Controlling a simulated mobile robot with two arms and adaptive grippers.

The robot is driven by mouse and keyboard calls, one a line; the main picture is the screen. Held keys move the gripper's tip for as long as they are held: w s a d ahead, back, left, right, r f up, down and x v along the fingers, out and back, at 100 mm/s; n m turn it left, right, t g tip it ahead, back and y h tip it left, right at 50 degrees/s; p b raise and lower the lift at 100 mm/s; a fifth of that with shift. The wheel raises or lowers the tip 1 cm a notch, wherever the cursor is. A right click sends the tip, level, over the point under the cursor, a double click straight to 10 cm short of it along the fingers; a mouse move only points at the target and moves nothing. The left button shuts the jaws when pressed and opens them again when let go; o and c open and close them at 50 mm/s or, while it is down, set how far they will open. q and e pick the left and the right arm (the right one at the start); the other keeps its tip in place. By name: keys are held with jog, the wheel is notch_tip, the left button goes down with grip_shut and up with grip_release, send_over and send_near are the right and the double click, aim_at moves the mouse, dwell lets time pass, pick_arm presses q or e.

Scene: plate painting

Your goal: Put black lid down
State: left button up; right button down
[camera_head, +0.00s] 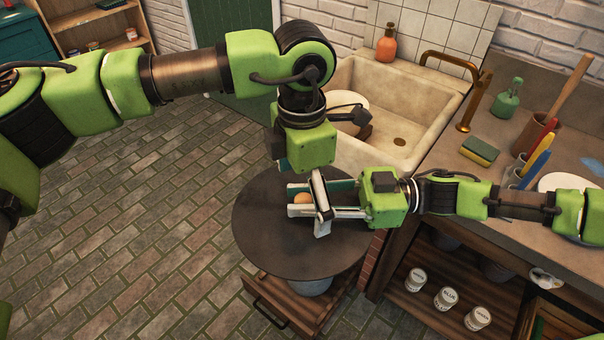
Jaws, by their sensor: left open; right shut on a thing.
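The black lid (270,235) is a large, dark, round disc with a small orange-tan knob (301,199) near its middle. My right gripper (297,203) reaches in from the right and is shut on the lid at this knob; the fingers partly hide it. My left gripper (321,220) points down from above, open, and crosses in front of the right fingers close to the knob. Whether the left fingers touch the lid cannot be told. The lid covers most of a grey bucket (313,287) below it; whether it rests on anything is hidden.
An open wooden drawer (275,312) is below the lid. A stone sink (440,105) with a brass tap (478,100) stands behind. The right counter (455,150) holds a sponge, green bottle and paint tools. Labelled cans (446,298) stand on the shelf below. The brick floor at left is clear.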

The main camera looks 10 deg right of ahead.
aim_at(302, 197)
pick_arm(q)
jog(key=shift+f, duration=0.65)
jog(key=shift+w, duration=0.1)
jog(key=c, duration=2.2)
jog(key=o, duration=2.2)
jog(key=shift+a, duration=0.1)
notch_tip(302, 197, up, 12)
